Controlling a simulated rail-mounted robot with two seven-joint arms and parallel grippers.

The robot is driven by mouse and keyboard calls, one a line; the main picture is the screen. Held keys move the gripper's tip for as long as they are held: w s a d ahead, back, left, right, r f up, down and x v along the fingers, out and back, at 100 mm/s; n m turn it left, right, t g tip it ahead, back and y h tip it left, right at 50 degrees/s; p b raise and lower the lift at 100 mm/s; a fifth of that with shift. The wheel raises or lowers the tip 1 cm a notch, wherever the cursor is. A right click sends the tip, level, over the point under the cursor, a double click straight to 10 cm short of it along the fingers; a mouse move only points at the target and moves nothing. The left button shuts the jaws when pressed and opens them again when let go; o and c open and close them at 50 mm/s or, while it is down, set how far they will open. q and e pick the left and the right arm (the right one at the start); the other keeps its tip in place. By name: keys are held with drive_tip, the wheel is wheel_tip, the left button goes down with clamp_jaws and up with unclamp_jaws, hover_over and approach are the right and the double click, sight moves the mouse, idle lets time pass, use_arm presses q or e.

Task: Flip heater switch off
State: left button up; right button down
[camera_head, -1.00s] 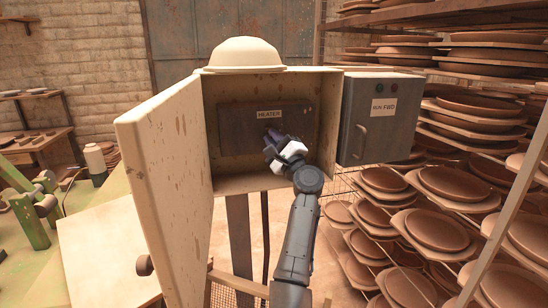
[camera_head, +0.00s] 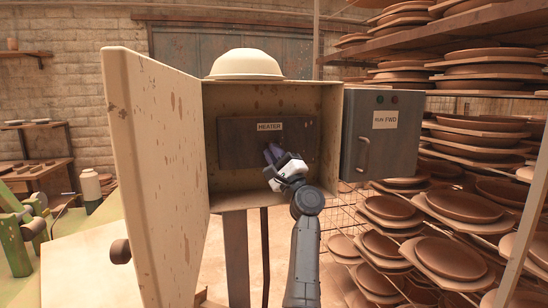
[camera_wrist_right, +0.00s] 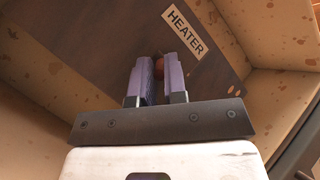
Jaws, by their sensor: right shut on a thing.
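The open beige cabinet (camera_head: 274,196) holds a dark panel (camera_head: 235,150) with a HEATER label (camera_head: 269,127); the label (camera_wrist_right: 185,33) also shows in the right wrist view. My right gripper (camera_head: 271,152) reaches into the cabinet just below the label. In the wrist view its two purple fingers (camera_wrist_right: 156,80) are closed around the heater switch, whose small reddish round end (camera_wrist_right: 159,67) shows between them near the panel. The rest of the switch is hidden by the fingers, so its position cannot be told. My left gripper is not in view.
The cabinet door (camera_head: 155,170) stands open at the left. A white bowl-like dome (camera_head: 245,65) sits on top of the cabinet. A grey box labelled RUN FWD (camera_head: 383,145) adjoins on the right, with racks of clay plates (camera_head: 465,200) beyond it.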

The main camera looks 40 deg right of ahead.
drive_tip(key=shift+f, duration=0.1)
drive_tip(key=c, duration=1.2)
unclamp_jaws()
drive_tip(key=shift+o, duration=0.2)
drive_tip(key=shift+f, duration=0.1)
